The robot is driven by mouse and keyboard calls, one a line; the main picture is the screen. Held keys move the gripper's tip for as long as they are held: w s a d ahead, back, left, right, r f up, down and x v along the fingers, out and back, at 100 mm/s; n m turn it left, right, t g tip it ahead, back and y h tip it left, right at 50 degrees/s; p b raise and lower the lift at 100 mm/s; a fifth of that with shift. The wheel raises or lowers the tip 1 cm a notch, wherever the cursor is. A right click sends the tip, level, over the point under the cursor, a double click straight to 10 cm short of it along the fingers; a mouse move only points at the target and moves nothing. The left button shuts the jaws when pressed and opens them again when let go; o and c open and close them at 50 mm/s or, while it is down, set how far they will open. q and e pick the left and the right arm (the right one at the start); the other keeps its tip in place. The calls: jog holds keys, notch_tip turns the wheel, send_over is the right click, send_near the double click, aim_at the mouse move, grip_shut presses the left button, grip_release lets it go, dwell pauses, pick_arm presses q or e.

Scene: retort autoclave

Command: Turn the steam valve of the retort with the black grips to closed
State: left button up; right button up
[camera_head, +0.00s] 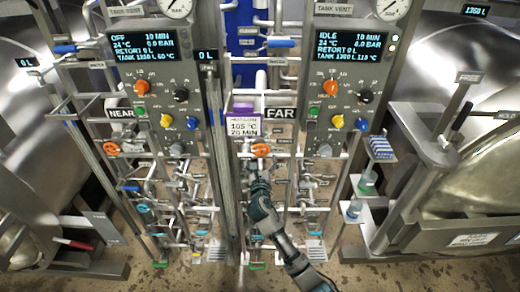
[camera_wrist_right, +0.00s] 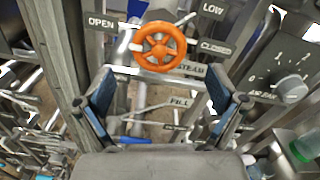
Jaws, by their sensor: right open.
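The orange steam handwheel (camera_head: 260,150) sits on the panel under the FAR sign (camera_head: 281,114). In the right wrist view the same orange wheel (camera_wrist_right: 158,47) has OPEN (camera_wrist_right: 101,22) to its left, LOW (camera_wrist_right: 213,9) at upper right and CLOSED (camera_wrist_right: 215,47) to its right. A STEAM label is just below it. I cannot tell its exact setting. A black grip (camera_head: 462,115) shows on the right-hand retort's lever. My right gripper (camera_head: 258,168) is open just in front of and below the wheel, its fingers (camera_wrist_right: 160,88) apart and empty. My left gripper is not in view.
Another orange wheel (camera_head: 112,148) sits under the NEAR sign (camera_head: 122,113), on the left panel. A red grip (camera_head: 74,243) shows at lower left. A purple-topped card (camera_head: 243,122) hangs beside FAR. Pipes and small valves crowd around my right arm. A grey post stands just left of it.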

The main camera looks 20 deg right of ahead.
aim_at(261, 152)
jog(key=x, duration=0.6)
jog(key=shift+d, duration=0.1)
jog(key=shift+w, duration=0.5)
jog(key=shift+a, duration=0.35)
jog(key=shift+d, duration=0.4)
jog(key=c, duration=1.1)
